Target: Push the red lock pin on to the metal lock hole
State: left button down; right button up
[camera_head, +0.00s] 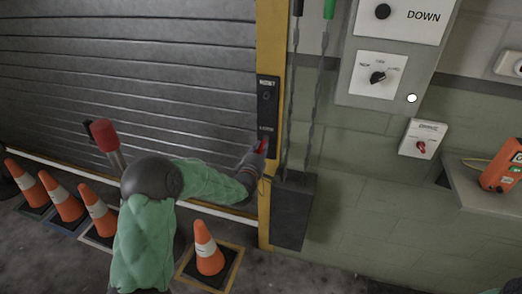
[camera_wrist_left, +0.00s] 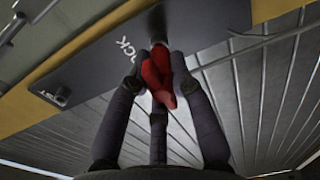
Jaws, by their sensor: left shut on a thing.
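The red lock pin (camera_head: 262,146) is at the lower part of a black panel (camera_head: 267,88) on the yellow door post. My left gripper (camera_head: 256,153) is shut on the pin. In the left wrist view, the fingers (camera_wrist_left: 156,80) close around the red pin (camera_wrist_left: 160,82), right beside the panel (camera_wrist_left: 95,82). White lettering ending in "OCK" is printed next to the pin. The fingers and pin cover the spot behind them, so the metal lock hole is hidden and I cannot tell how deep the pin sits. My right gripper is out of view.
A grey roller shutter (camera_head: 150,60) fills the left. Orange cones (camera_head: 209,252) stand on the floor below. Chains (camera_head: 287,100) hang right of the post into a dark bin (camera_head: 293,210). Control boxes (camera_head: 420,139) and a shelf (camera_head: 485,196) are at the right.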

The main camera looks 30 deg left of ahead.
pick_arm(q)
jog(key=shift+w, duration=0.1)
jog(key=shift+w+a, duration=0.1)
jog(key=shift+w, duration=0.25)
dwell(0.3)
jog(key=c, duration=1)
grip_release()
jog(key=v, duration=1.2)
jog(key=shift+a, duration=0.1)
